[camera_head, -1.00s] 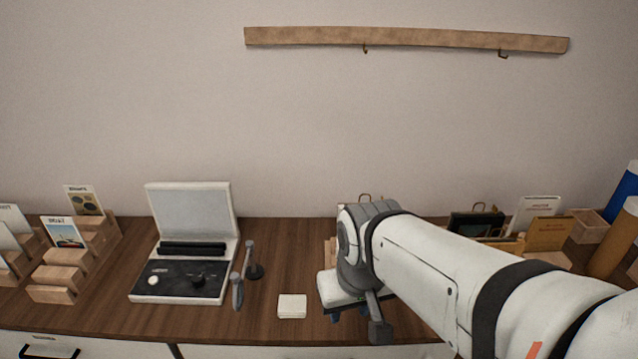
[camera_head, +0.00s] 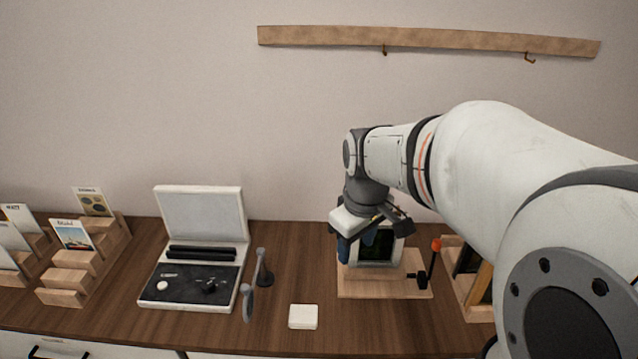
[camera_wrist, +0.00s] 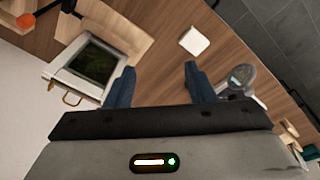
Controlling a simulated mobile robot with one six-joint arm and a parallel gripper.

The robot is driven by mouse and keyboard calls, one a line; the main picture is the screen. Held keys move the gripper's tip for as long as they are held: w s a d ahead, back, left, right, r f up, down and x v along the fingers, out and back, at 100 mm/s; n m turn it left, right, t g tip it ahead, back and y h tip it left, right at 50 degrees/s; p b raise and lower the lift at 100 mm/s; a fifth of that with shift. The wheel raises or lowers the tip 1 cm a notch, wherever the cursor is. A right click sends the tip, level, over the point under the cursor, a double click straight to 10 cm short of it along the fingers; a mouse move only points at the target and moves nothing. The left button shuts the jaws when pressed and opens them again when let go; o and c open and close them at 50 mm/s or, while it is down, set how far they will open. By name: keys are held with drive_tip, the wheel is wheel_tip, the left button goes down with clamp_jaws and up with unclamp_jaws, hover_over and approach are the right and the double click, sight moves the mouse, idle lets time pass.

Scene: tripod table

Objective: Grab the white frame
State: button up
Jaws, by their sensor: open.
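The white frame (camera_head: 380,256) has a dark panel and stands on a wooden base right of centre, partly hidden behind my gripper. In the wrist view the white frame (camera_wrist: 92,68) is at upper left, with a white rim, a dark green panel and a small brass loop on its edge. My gripper (camera_head: 358,243) points down above and in front of it. In the wrist view my blue fingers (camera_wrist: 160,82) are spread apart and empty. The frame lies to the left of the left finger, not between the two.
The wooden base (camera_head: 385,290) carries an orange-tipped lever (camera_head: 434,262). A small white block (camera_head: 303,317) lies in front. An open white-and-black case (camera_head: 195,285) and wooden card racks (camera_head: 75,275) stand left. A wooden rail (camera_head: 430,40) with hooks hangs above.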

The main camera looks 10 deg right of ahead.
drive_tip(key=w+d+n+g+p, duration=0.1)
drive_tip(key=w+d+n+p, duration=0.1)
drive_tip(key=w+d+n, duration=0.7)
hover_over(377, 238)
drive_tip(key=w, duration=0.1)
drive_tip(key=shift+w+f+g, duration=0.2)
drive_tip(key=shift+f+g, duration=0.1)
drive_tip(key=shift+f, duration=0.4)
wheel_tip(377, 238, down, 8)
drive_tip(key=p, duration=0.1)
drive_tip(key=shift+d+n+p, duration=0.3)
drive_tip(key=shift+r, duration=0.1)
clamp_jaws()
